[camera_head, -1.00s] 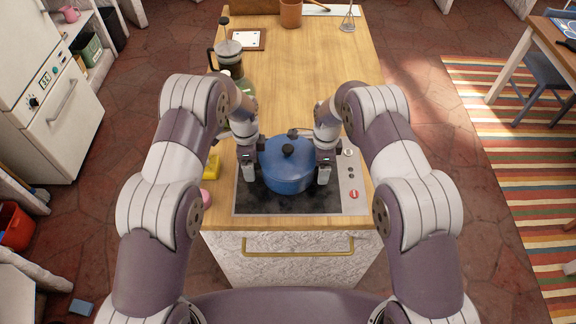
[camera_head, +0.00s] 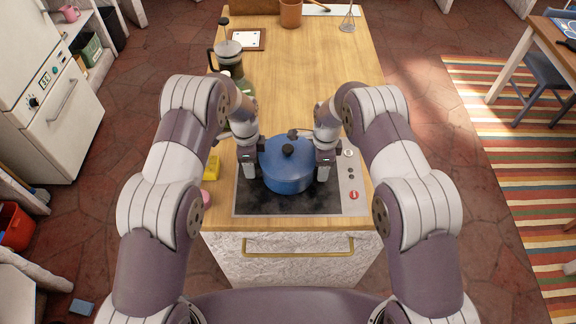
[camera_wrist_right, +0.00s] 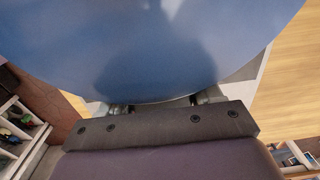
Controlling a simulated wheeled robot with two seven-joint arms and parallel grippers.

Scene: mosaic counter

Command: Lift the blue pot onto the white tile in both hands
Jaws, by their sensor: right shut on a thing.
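The blue pot (camera_head: 287,172) with a blue lid and dark knob sits upright on the black cooktop (camera_head: 290,205) at the counter's near end. Its side fills the top of the right wrist view (camera_wrist_right: 155,50). My right gripper (camera_head: 324,172) is at the pot's right side, shut on its right handle, which the fingers mostly hide. My left gripper (camera_head: 247,172) is at the left handle; its fingertips are too small and covered to tell whether they are shut. A white tile (camera_head: 247,39) in a wooden frame lies at the far left of the counter.
A French press (camera_head: 230,58) and a green bottle stand along the left edge, between the pot and the tile. A yellow item (camera_head: 212,168) and a pink item lie left of the cooktop. A terracotta pot (camera_head: 291,13) stands at the back. The counter's middle (camera_head: 310,80) is clear.

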